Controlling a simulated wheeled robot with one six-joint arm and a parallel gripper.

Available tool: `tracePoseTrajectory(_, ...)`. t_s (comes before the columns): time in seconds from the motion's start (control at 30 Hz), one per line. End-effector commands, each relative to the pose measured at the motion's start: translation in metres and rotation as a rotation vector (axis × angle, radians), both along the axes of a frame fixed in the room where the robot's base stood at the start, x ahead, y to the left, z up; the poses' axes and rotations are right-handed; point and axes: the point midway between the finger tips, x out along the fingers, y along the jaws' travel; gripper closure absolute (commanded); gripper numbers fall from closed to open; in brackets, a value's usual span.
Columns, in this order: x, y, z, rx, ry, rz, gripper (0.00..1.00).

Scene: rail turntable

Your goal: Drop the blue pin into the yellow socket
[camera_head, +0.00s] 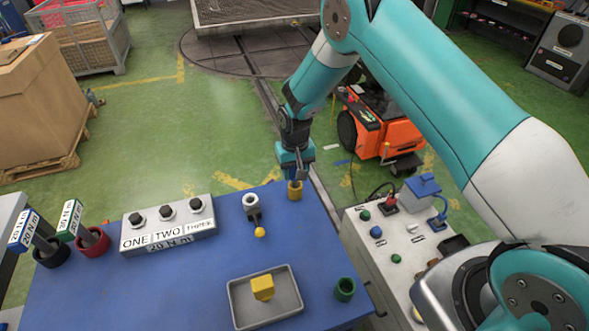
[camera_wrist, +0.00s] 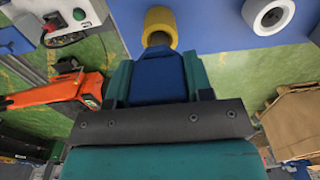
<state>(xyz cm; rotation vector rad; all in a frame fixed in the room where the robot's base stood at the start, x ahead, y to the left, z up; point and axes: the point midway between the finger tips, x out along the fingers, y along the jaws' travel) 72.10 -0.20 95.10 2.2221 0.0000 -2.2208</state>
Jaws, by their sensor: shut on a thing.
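The yellow socket (camera_head: 295,191) stands at the far edge of the blue table, directly below my gripper (camera_head: 294,168). In the wrist view the yellow socket (camera_wrist: 160,19) is a thick ring at the top centre, just beyond my gripper's teal fingers (camera_wrist: 158,62). The fingers are shut on the blue pin (camera_wrist: 157,76), which shows as a blue block between them. A dark area shows at the ring's opening, in line with the pin. The pin's lower end is hidden, and I cannot tell whether it is inside the socket.
A control cabinet (camera_head: 400,235) stands right; an orange cart (camera_head: 385,125) is behind.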

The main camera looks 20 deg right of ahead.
Motion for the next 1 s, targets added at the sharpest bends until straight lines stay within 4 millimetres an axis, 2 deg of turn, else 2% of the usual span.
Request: tracePoseTrajectory(1.0, 0.0, 0.0, -0.026, 0.0, 0.0, 0.0, 0.82)
